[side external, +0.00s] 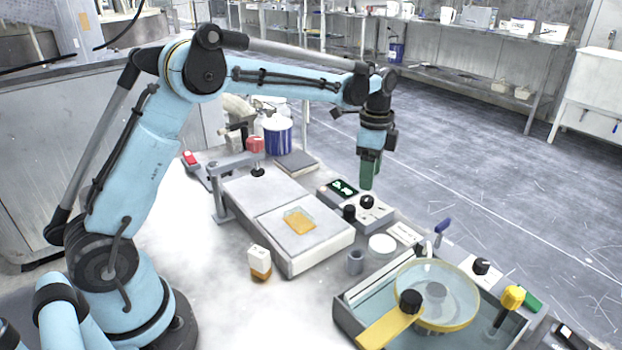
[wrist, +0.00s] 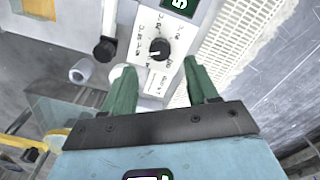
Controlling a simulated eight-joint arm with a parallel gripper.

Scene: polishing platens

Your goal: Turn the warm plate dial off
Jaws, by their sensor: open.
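The dial (side external: 367,202) is a black round knob on a light grey control box (side external: 375,215) beside the white plate unit (side external: 330,241). In the wrist view the dial (wrist: 158,48) sits just beyond my fingertips, with small printed marks around it that I cannot read. A green-lit display (wrist: 181,4) is on the same box. My gripper (side external: 368,186) has green fingers pointing down and is above the box, apart from the dial. In the wrist view my gripper (wrist: 160,78) is open and empty, its fingers spread to either side below the dial.
A black knob (side external: 349,212) stands left of the dial. A grey cup (side external: 355,262) and white disc (side external: 382,244) lie in front. A second dial (side external: 481,266) sits near the basin (side external: 345,313) with its round glass plate. A blue tin (side external: 278,136) stands behind.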

